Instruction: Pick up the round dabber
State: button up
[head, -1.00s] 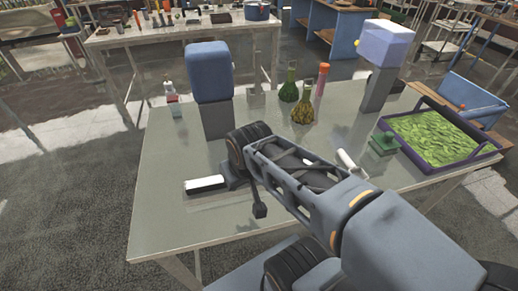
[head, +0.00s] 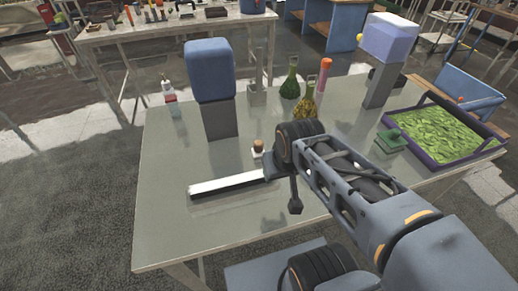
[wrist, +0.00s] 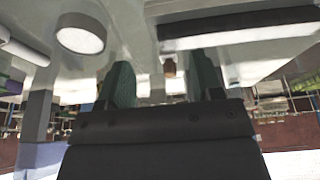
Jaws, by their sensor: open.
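A small brown-topped piece with a pale base (head: 258,149), which looks like the round dabber, stands upright on the table just beyond my gripper. In the wrist view its brown part (wrist: 169,68) shows in the gap between the fingers, apart from both; its base is hard to make out. My gripper (wrist: 162,76) is open with two green fingers and nothing held. In the head view my gripper (head: 270,174) is low over the table, partly hidden by my wrist.
A long black-and-white bar (head: 236,184) lies left of my gripper. A white-faced disc (wrist: 80,39) lies to the left in the wrist view. The front-left table is clear.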

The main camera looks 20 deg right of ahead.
aim_at(257, 151)
jog(key=u, duration=2)
jog(key=k, duration=0.9)
jog(key=z, duration=1)
jog(key=i, duration=0.45)
